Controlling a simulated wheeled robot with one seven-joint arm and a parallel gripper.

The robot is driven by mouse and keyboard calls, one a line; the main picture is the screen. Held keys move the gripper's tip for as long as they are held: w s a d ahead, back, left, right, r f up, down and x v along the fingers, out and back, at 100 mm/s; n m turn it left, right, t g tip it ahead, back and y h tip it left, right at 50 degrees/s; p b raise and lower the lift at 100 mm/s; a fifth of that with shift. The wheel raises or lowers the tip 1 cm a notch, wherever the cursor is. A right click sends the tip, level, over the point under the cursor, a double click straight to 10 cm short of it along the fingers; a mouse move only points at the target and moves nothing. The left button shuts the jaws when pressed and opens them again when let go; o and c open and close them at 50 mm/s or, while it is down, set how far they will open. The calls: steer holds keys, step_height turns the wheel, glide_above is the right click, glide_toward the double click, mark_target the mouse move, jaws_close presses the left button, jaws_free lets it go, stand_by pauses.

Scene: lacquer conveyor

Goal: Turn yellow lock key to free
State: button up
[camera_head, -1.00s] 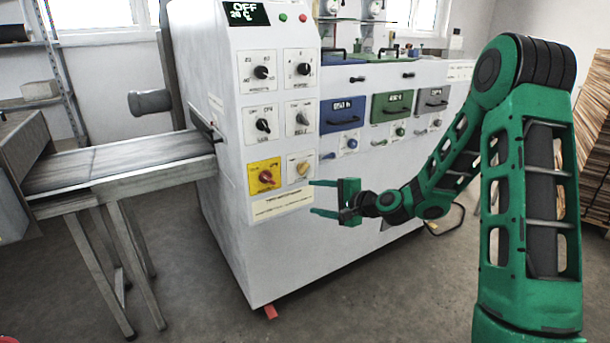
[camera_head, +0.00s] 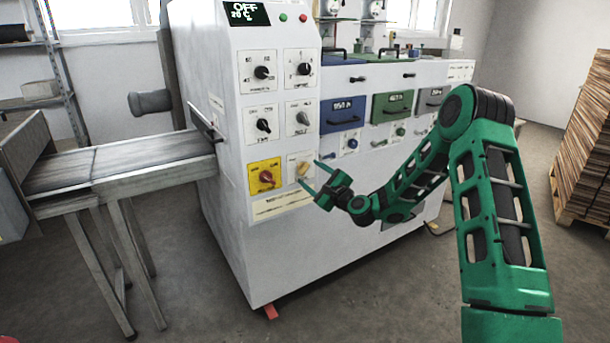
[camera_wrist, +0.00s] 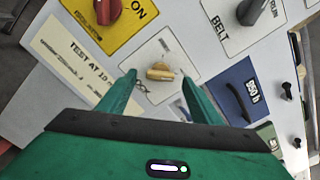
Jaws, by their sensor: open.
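The yellow lock key (camera_head: 302,168) is a small knob on a white plate, low on the right side of the white machine's control panel. In the wrist view the yellow lock key (camera_wrist: 160,72) shows just beyond and between my fingertips, apart from both. My gripper (camera_head: 312,177) is open and empty, a short way in front of the panel. In the wrist view its two green fingers (camera_wrist: 154,90) point toward the lock plate. The key's pointer direction is too small to tell.
A red switch on a yellow plate (camera_head: 265,176) sits just left of the key. A grey knob (camera_head: 302,118) is above it. Coloured drawers (camera_head: 342,114) line the machine to the right. A conveyor (camera_head: 130,160) stands at left. Floor in front is clear.

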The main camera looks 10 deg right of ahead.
mark_target(306, 170)
steer(key=shift+x, duration=1.7)
